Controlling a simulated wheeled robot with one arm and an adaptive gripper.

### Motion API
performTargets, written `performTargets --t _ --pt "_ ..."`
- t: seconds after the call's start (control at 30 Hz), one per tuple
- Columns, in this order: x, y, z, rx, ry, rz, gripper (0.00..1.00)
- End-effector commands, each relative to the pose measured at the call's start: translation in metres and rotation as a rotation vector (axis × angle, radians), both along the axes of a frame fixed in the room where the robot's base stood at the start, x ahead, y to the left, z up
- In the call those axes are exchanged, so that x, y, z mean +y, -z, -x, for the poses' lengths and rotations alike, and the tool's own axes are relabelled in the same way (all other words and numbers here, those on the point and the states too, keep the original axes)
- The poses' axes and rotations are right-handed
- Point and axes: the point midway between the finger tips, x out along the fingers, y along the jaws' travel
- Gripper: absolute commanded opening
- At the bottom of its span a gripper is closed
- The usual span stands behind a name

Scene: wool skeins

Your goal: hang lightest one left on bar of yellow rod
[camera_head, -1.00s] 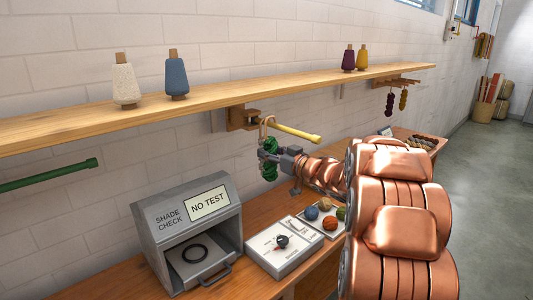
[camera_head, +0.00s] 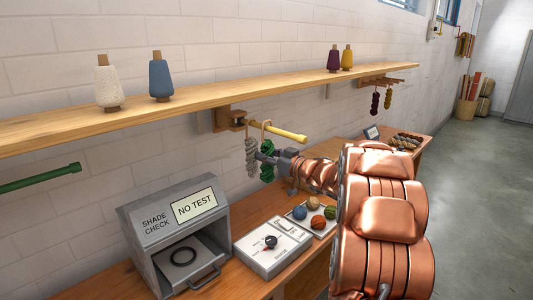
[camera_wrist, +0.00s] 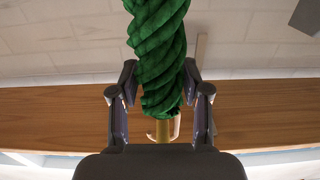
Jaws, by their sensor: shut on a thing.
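The yellow rod (camera_head: 285,133) sticks out from a wooden bracket under the shelf. A pale grey skein (camera_head: 251,158) hangs at its inner part, close to the bracket. My gripper (camera_head: 268,160) is shut on a dark green skein (camera_head: 267,150), just right of the grey one. The green skein's tan loop (camera_head: 266,125) is at the rod; I cannot tell whether the rod bears its weight.
The wooden shelf (camera_head: 200,97) with cones runs above. A green rod (camera_head: 40,178) is at the left. Purple (camera_head: 375,102) and ochre (camera_head: 388,98) skeins hang farther right. The shade check box (camera_head: 175,225), a scale (camera_head: 272,247) and a tray of yarn balls (camera_head: 312,217) stand below.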

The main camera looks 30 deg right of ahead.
Motion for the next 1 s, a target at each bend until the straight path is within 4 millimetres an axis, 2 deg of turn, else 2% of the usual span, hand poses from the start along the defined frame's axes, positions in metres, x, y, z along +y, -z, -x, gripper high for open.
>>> performTargets --t 0.4,0.43,0.7,1.0 --pt "0.0002 0.0057 0.0001 0.0 0.0 -0.001 0.15" --pt "0.0002 0.0057 0.0001 0.0 0.0 -0.001 0.48" --pt "0.0002 0.0057 0.0001 0.0 0.0 -0.001 0.76" --pt "0.0001 0.0058 0.0003 0.0 0.0 -0.001 0.76"
